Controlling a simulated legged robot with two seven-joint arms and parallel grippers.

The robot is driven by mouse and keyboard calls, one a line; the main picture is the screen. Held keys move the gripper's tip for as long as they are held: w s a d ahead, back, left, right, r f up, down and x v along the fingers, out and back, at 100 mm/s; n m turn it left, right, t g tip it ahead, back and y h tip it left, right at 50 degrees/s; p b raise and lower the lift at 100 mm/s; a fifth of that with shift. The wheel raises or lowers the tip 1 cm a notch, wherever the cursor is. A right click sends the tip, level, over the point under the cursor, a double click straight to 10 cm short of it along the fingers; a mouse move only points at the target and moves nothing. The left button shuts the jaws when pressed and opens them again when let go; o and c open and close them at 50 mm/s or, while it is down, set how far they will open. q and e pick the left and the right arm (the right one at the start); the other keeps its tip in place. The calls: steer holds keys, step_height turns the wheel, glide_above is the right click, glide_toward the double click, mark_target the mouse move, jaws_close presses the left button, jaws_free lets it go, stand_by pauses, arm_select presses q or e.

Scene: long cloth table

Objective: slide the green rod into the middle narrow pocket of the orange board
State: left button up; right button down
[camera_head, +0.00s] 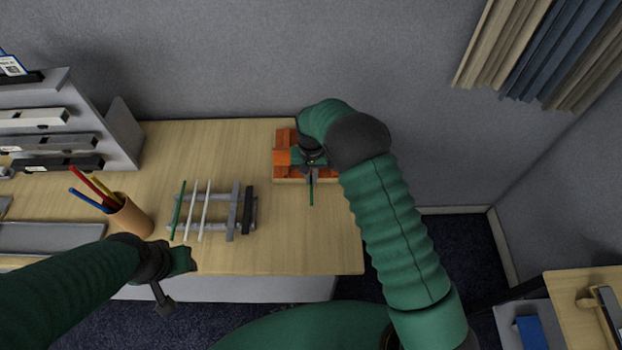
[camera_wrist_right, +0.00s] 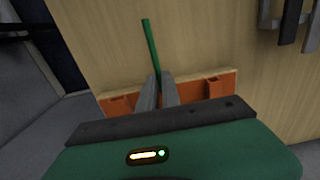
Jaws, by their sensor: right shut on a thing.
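The orange board (camera_head: 283,158) stands at the back right of the table, partly hidden by my right arm. In the right wrist view its orange blocks (camera_wrist_right: 206,88) show on both sides of my fingers. My right gripper (camera_wrist_right: 157,80) is shut on the green rod (camera_wrist_right: 150,42) and is over the board. The rod's free part sticks out toward the table front in the head view (camera_head: 311,192). Its other end is hidden, so I cannot tell whether it is in a pocket. My left gripper (camera_head: 170,290) is near the table's front edge, apart from the board; its jaws are unclear.
A grey rack (camera_head: 234,212) holds white rods, a dark bar and another green rod (camera_head: 177,210). A tan cup (camera_head: 131,218) holds coloured pencils. A grey shelf (camera_head: 122,135) stands at the left. Bare table (camera_head: 290,235) lies in front of the board.

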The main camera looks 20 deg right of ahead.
mark_target(311, 178)
steer(key=shift+w+d, duration=0.15)
steer(key=shift+w, duration=0.25)
steer(key=c, duration=1.6)
jaws_free()
steer(key=shift+o, duration=0.6)
step_height(311, 178, up, 17)
steer(key=b, duration=0.2)
steer(key=shift+w+f+b, duration=0.15)
steer(key=shift+b, duration=0.25)
